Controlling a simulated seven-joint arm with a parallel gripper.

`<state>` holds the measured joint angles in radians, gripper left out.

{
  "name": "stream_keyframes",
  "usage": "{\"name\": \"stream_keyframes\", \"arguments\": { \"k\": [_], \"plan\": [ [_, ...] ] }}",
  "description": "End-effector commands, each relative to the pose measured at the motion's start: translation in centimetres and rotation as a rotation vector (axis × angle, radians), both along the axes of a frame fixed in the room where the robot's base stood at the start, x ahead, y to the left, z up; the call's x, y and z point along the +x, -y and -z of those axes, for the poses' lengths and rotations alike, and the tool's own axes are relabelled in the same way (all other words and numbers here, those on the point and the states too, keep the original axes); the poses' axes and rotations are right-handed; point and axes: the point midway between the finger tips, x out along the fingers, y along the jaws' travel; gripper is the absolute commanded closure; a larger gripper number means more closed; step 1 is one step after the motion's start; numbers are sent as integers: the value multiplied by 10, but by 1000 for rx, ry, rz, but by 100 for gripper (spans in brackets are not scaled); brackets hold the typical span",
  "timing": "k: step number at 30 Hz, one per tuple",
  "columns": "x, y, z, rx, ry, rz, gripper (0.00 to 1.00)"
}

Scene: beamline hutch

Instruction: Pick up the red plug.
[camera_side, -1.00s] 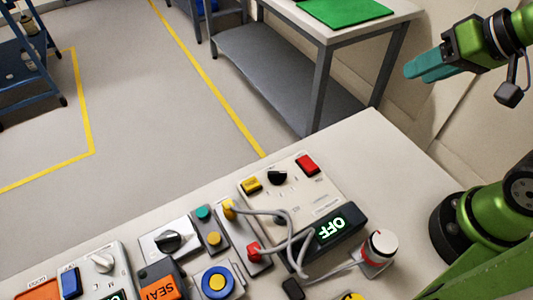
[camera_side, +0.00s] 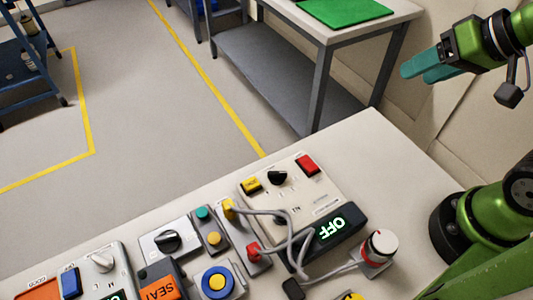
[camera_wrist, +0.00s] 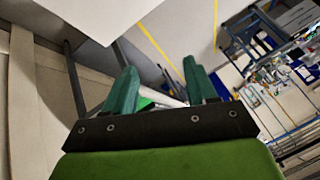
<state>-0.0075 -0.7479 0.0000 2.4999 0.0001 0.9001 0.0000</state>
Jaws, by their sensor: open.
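The red plug (camera_side: 253,249) sits on a pale strip on the white bench, beside the unit with the lit OFF display. A grey cable runs from it. A yellow plug (camera_side: 229,209) with a grey cable is on the same strip, farther back. My gripper (camera_side: 422,70) is at the upper right in the side view, raised high above the bench and well away from the red plug. Its teal fingers also show in the wrist view (camera_wrist: 159,92), apart with nothing held between them. The red plug is not visible in the wrist view.
The OFF display box (camera_side: 333,228), a red-and-white knob (camera_side: 380,246), a black knob (camera_side: 168,240) and a blue-ringed yellow button (camera_side: 217,282) crowd around the plugs. Grey cables loop over the right side. The bench (camera_side: 365,150) is bare at its back right.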

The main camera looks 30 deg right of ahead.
Motion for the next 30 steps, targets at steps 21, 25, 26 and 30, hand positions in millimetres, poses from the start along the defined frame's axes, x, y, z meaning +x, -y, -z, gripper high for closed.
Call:
{"name": "stream_keyframes", "arguments": {
  "k": [21,25,26,30],
  "plan": [
    [-17,-301,68,-447,-54,-1873,44],
    [-19,-317,59,-489,72,-2095,44],
    [-19,-318,57,-501,95,-2126,44],
    [-20,-316,59,-523,134,-2206,44]
  ]
}}
